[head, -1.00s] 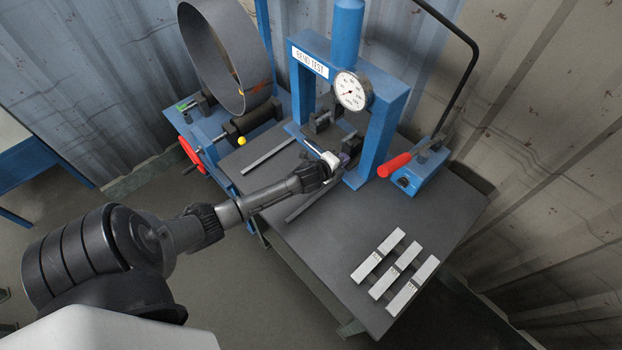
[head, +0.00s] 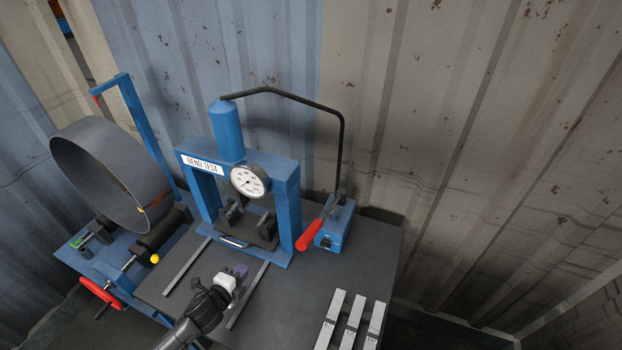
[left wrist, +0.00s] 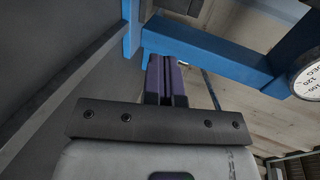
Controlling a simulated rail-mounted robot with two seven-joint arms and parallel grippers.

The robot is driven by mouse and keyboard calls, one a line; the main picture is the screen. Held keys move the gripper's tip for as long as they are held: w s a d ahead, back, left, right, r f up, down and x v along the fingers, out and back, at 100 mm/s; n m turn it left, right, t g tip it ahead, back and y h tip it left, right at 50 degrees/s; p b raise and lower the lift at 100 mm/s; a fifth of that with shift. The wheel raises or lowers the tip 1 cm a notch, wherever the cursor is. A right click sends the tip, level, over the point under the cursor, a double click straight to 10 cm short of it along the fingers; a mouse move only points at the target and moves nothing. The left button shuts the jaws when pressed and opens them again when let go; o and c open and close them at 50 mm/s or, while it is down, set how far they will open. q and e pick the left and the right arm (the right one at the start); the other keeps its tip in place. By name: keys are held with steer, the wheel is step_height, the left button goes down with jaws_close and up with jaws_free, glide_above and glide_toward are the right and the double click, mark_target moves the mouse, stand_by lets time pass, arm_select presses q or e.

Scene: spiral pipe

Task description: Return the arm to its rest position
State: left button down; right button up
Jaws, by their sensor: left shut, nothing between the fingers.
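My left arm comes in from the bottom of the head view. Its gripper (head: 240,272) is over the grey bench, in front of the blue bend-test press (head: 287,215) and apart from it. In the left wrist view the purple fingers (left wrist: 166,80) are together with nothing between them, and part of the press frame (left wrist: 205,45) shows beyond. A thin light strip (head: 233,241) shows low at the press opening; I cannot tell exactly how it sits. My right gripper is in neither view.
Two grey rails (head: 187,265) lie on the bench on either side of the gripper. A red-handled pump (head: 334,226) stands right of the press. Several metal bars (head: 352,322) lie at the front right. A large grey pipe ring (head: 105,172) is on the left.

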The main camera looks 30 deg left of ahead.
arm_select(q)
steer(key=shift+n, duration=0.3)
steer(key=a+f+n+g+y, duration=0.1)
steer(key=s+a+f+n+g, duration=0.1)
steer(key=n, duration=0.1)
steer(key=shift+s+a+f+n+y, duration=0.15)
steer(key=shift+s+n+y, duration=0.15)
steer(key=shift+y, duration=0.1)
steer(key=n+g, duration=0.1)
steer(key=s+n+g, duration=0.1)
steer(key=n, duration=0.1)
steer(key=s+n+g+y, duration=0.1)
steer(key=shift+s+r+n+g, duration=0.2)
steer(key=shift+r+n+g, duration=0.1)
steer(key=shift+r+n, duration=0.1)
steer(key=s+d+r+n+g+h, duration=0.2)
steer(key=s+d+n+g+h, duration=0.1)
steer(key=s+d, duration=0.75)
steer(key=s+d+r+n+g+h, duration=0.25)
steer(key=s+d, duration=0.55)
steer(key=d, duration=0.6)
step_height(320, 180, up, 21)
steer(key=p, duration=2.1)
steer(key=shift+a+r+m, duration=0.15)
steer(key=shift+m, duration=0.2)
